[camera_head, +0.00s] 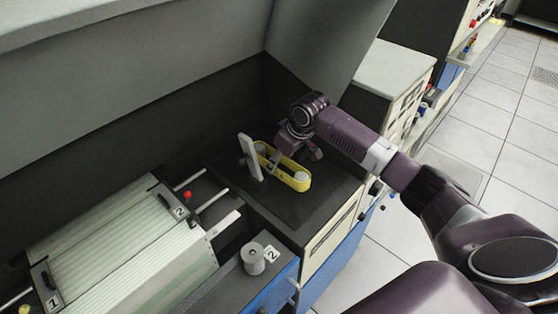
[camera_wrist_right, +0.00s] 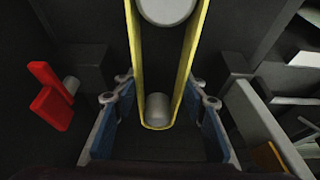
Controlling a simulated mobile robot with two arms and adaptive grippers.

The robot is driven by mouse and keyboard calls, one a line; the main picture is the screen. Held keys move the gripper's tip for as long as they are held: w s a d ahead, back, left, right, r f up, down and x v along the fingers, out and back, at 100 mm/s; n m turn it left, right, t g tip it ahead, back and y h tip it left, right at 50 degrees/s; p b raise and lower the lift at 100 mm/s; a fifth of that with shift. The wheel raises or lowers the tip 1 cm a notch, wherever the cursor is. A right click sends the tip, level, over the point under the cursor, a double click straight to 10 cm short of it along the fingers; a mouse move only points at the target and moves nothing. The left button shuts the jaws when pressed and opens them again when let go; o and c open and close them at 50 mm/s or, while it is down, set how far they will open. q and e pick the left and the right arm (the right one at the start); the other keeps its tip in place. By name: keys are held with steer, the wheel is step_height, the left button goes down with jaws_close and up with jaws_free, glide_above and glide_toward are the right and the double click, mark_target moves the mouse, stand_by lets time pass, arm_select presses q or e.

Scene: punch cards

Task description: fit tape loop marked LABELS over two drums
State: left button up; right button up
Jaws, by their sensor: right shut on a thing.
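The yellow tape loop (camera_head: 289,178) lies stretched out over the dark deck at the far end of the bench; no marking on it is readable. A pale drum (camera_head: 301,178) shows inside its near end. In the right wrist view the loop (camera_wrist_right: 188,80) runs around a large pale drum (camera_wrist_right: 168,8) at the top and a smaller one (camera_wrist_right: 158,107) at the bottom. My right gripper (camera_head: 294,157) is over the loop, and its blue-padded fingers flank it in the wrist view (camera_wrist_right: 160,88), shut on it. Whether the loop is fully seated is unclear. My left gripper is out of view.
A pale upright plate (camera_head: 249,158) stands left of the loop. A ribbed cover (camera_head: 120,255), rods with a red knob (camera_head: 187,194) and a grey spool (camera_head: 252,258) are nearer. A red part (camera_wrist_right: 50,100) lies left in the wrist view. A sloping panel rises behind.

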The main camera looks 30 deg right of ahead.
steer(key=shift+f, duration=0.35)
steer(key=o, duration=1)
steer(key=v, duration=1.2)
steer(key=shift+f, duration=0.1)
